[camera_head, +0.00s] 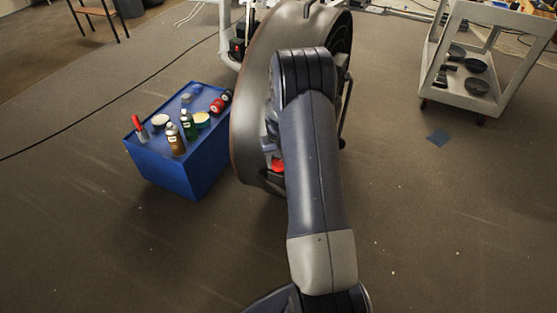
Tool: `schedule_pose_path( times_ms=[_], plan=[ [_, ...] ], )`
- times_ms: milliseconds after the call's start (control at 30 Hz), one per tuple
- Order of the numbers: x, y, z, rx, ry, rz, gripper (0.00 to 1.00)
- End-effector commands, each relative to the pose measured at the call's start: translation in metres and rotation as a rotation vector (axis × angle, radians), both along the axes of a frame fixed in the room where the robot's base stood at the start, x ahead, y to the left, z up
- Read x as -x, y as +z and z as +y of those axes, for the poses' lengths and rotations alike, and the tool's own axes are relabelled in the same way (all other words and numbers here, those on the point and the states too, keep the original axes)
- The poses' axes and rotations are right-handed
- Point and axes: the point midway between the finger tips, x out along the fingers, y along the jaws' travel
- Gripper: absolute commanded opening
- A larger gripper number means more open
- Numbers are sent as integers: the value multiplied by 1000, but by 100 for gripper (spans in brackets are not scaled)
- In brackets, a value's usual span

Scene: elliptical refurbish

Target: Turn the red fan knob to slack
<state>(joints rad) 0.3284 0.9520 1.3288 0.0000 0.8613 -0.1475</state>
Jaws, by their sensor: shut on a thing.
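A large grey flywheel-like drum (258,75) stands upright in the middle of the camera_head view. A small red knob (278,165) shows low on its near side, just left of my arm. My gripper (276,148) is at the knob, mostly hidden behind my own arm, with a bit of it showing above the red part. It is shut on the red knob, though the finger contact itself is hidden. The knob's turn angle cannot be made out.
A blue box (165,172) with bottles, cans and jars on top stands close left of the drum. A grey cart (480,98) with dark pans is at the upper right. A stool (97,14) stands at the upper left. A dark cable crosses the left floor.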

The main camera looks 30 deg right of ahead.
Motion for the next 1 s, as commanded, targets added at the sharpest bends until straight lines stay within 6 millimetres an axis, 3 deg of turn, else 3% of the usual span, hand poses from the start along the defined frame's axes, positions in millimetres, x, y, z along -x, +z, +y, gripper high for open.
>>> schedule_pose_path(
  times_ms=[333, 367, 467, 767, 1000],
  plan=[
    [-1, 1, 0, 0, 2, -2, 24],
    [-1, 1, 0, 0, 2, -2, 48],
    [-1, 1, 0, 0, 2, -2, 55],
    [0, 0, 0, 0, -7, -1, 55],
    [0, 1, -1, 0, -146, 0, 55]
  ],
)
